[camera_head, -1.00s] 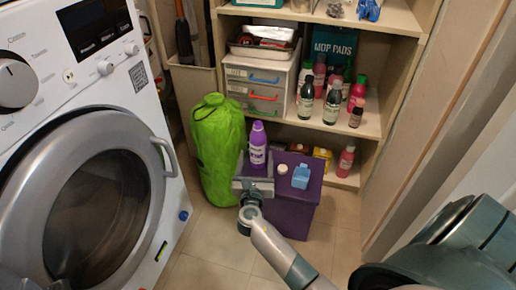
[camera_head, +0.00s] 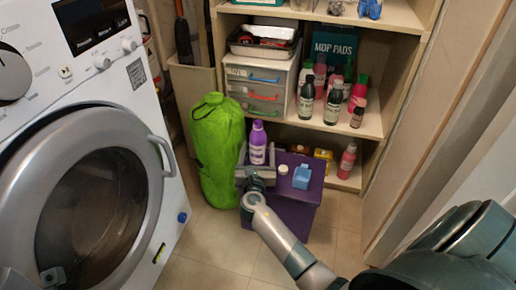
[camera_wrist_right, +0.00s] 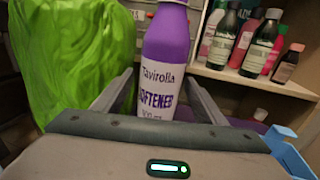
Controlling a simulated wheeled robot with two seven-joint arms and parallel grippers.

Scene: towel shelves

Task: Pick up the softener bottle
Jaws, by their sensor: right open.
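The softener bottle (camera_head: 257,148) is purple with a white label and stands upright at the back left of the purple box (camera_head: 293,212). In the right wrist view the softener bottle (camera_wrist_right: 166,45) rises just beyond and between my fingers, its base hidden by the gripper body. My right gripper (camera_head: 256,168) is open, with one finger on each side of the bottle; it also shows in the right wrist view (camera_wrist_right: 160,78). I cannot tell whether either finger touches the bottle. A small grey part of my left gripper (camera_head: 50,275) shows at the bottom left; its jaws are unclear.
A light blue item (camera_head: 302,178) and a white cap (camera_head: 283,169) sit on the box right of the bottle. A green bag (camera_head: 217,150) stands close on the left. Shelves with several bottles (camera_head: 331,108) stand behind. The washing machine (camera_head: 95,200) fills the left.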

